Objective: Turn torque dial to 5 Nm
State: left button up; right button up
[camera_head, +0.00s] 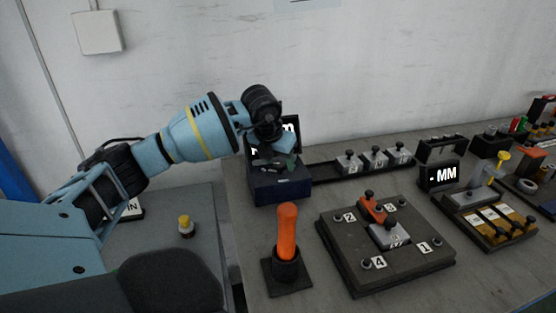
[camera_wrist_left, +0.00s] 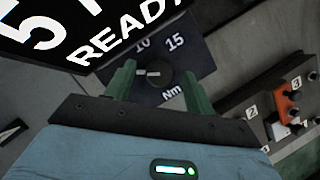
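The torque dial (camera_wrist_left: 158,80) is a dark round knob on a dark blue panel marked 10, 15 and Nm. A white mark on it points left in the wrist view; no 5 label shows on the panel. The tilted black display (camera_wrist_left: 90,30) shows a 5 with cut-off text and READY. In the head view the dark blue dial box (camera_head: 280,188) stands on the bench, its dial hidden. My left gripper (camera_wrist_left: 155,70) has its green fingers on either side of the dial, with gaps showing; it also shows above the box (camera_head: 280,160). My right gripper is out of view.
An orange-handled tool (camera_head: 287,230) stands upright in a holder in front of the box. A dark numbered fixture (camera_head: 345,262) lies to its right. A rail (camera_head: 325,172) with several small blocks runs behind. The wall is close behind the bench.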

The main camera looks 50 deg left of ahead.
pick_arm(q)
jog(key=v, duration=0.7)
jog(key=shift+r, duration=0.4)
jog(key=shift+s+d, duration=0.1)
